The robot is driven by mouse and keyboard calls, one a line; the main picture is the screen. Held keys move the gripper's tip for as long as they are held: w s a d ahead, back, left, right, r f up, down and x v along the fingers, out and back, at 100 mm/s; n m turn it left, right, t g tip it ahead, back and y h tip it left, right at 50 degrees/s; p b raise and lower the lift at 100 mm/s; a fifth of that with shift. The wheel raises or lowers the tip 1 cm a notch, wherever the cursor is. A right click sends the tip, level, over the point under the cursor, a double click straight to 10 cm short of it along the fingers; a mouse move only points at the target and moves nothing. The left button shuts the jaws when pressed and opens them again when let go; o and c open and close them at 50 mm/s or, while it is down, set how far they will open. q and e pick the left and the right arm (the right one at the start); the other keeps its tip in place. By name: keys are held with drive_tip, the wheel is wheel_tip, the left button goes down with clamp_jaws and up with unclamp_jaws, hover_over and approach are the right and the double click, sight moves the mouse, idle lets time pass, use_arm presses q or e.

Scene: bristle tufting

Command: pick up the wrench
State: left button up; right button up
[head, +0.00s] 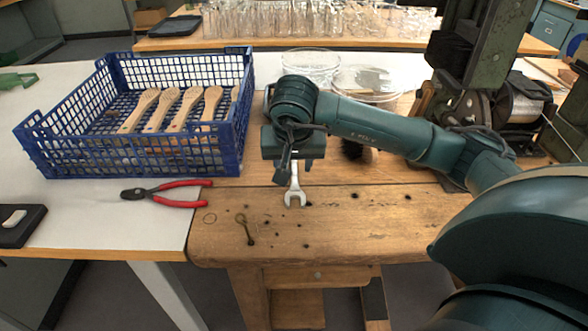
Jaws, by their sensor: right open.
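The wrench (295,191) is a small silver open-ended one. It lies on the wooden bench with its open jaw toward the front edge. My right gripper (284,177) is above the upper part of the wrench, pointing down, and hides its far end. The gripper is open. The picture does not show clearly whether its fingers are around the wrench or above it. My left gripper is not in view.
A blue crate (140,172) with wooden brushes stands left of my gripper. Red-handled pliers (168,193) lie in front of it. Glass dishes (310,62) stand behind. A dark green machine (470,50) is at right.

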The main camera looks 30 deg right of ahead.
sight(295, 177)
drive_tip(key=shift+d+x, duration=0.15)
drive_tip(key=shift+x, duration=1.55)
drive_tip(key=shift+d+x, duration=0.2)
drive_tip(key=shift+x, duration=1.55)
drive_tip(key=shift+w+r, duration=0.1)
drive_tip(key=shift+c, duration=0.4)
clamp_jaws()
